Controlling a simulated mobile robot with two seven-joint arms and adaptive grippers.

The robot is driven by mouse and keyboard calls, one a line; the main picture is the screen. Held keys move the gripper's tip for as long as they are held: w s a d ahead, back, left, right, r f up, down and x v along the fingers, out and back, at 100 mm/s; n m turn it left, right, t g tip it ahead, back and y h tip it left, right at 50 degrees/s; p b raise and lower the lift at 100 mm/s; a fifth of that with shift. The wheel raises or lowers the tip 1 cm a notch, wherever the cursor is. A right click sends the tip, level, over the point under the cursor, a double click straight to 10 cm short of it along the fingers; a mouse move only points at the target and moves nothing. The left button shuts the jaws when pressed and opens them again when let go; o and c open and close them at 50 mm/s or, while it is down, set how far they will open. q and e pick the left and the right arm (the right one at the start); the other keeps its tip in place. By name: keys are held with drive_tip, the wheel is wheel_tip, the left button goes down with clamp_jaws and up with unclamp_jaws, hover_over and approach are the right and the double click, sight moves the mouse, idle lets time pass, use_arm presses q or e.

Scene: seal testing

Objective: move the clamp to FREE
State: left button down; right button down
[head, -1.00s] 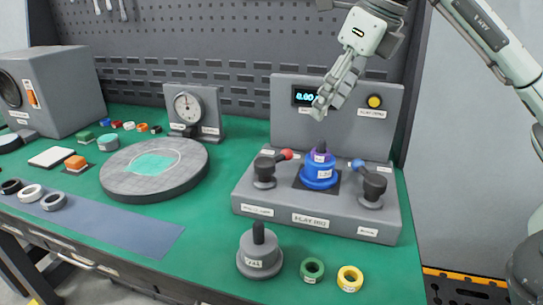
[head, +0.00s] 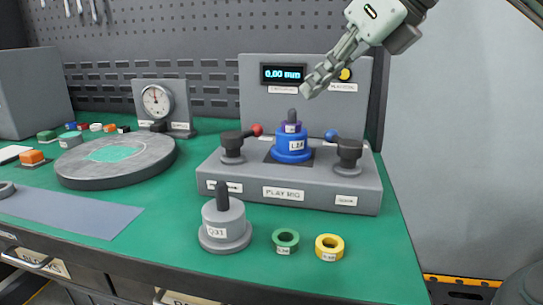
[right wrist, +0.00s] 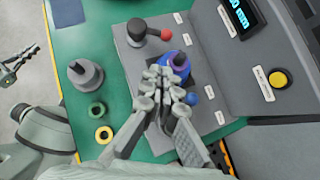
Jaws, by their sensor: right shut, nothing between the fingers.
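The play rig (head: 236,182) is a grey block with two black lever clamps. The left lever (head: 232,148) has a red knob (head: 257,130); the right lever (head: 348,157) has a blue knob (head: 331,135). Their small labels are too blurred to read. A blue ring part (head: 291,146) with a purple ring and dark post stands between them. My right gripper (head: 308,90) is shut and empty above the rig, in front of its back panel. In the right wrist view its fingertips (right wrist: 163,97) partly cover the blue and purple stack and the right lever. My left gripper (right wrist: 18,58) shows at the left edge of that view.
A grey weight (head: 224,230), a green ring (head: 285,241) and a yellow ring (head: 329,246) stand in front of the rig. The back panel bears a display reading 0.00 mm (head: 283,73) and a yellow button (head: 345,74). A round plate (head: 75,172) and a dial gauge (head: 157,100) stand left.

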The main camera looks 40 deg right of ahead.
sight(253, 135)
use_arm(q)
drive_tip(key=r, duration=0.1)
drive_tip(key=d+r+t, duration=0.1)
drive_tip(key=r+h, duration=0.1)
drive_tip(key=shift+s+d+r+t, duration=0.2)
drive_tip(key=shift+s+r+t, duration=0.1)
drive_tip(key=shift+s, duration=0.05)
use_arm(e)
drive_tip(key=shift+s+a+f+t, duration=0.2)
drive_tip(key=shift+s+a+t, duration=0.1)
drive_tip(key=shift+s+a, duration=0.1)
drive_tip(key=shift+w, duration=0.1)
